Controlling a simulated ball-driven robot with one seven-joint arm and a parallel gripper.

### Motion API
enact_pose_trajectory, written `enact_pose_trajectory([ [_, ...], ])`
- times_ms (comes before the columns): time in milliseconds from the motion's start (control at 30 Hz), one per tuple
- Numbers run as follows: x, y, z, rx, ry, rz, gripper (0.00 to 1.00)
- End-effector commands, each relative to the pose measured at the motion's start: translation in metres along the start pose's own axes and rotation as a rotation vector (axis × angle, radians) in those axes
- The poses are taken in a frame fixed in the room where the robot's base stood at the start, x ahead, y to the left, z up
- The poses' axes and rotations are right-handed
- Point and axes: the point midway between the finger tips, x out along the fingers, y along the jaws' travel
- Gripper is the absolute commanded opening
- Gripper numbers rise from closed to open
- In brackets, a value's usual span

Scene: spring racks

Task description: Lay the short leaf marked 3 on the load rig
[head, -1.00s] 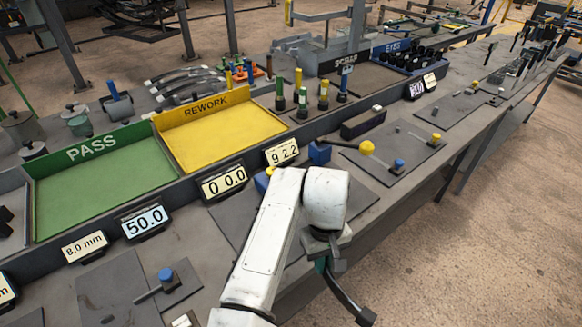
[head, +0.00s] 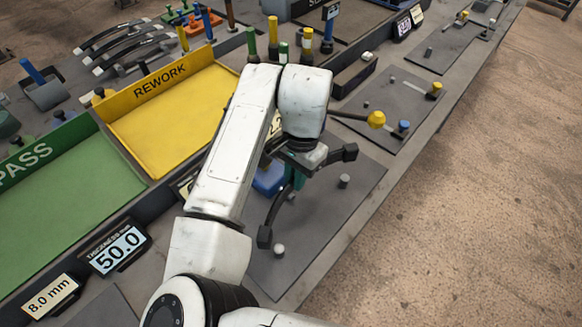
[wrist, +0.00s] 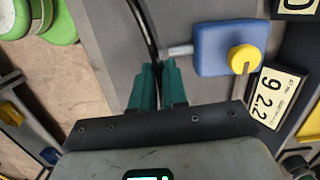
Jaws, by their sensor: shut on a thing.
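My gripper (head: 297,180) has teal fingers, shut on a dark curved leaf (head: 277,208) with black blocks at its ends. No mark 3 is readable on it. The leaf is over the load rig, a dark grey plate (head: 318,232) with two grey posts and a blue block (head: 268,180). One leaf end is near the front post (head: 278,250); the other is up near the far post (head: 344,181). I cannot tell whether they touch. In the wrist view the leaf (wrist: 148,30) runs up from the fingers (wrist: 160,78), left of the blue block (wrist: 222,50) with its yellow knob.
A display reading 9 2.2 (wrist: 275,95) stands beside the blue block. The yellow REWORK tray (head: 165,118) and green PASS tray (head: 50,190) lie to the left. A neighbouring plate with a yellow-knobbed rod (head: 376,119) is beyond the rig. The bench edge drops to the floor at right.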

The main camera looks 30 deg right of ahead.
Motion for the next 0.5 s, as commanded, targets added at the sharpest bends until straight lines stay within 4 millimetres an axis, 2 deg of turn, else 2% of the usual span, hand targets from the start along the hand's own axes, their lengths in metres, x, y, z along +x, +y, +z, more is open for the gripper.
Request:
enact_pose_trajectory([
  [267,0.015,0.000,-0.002,-0.001,0.001,-0.001,0.00],
  [500,0.038,-0.001,-0.004,-0.002,0.000,0.000,0.00],
])
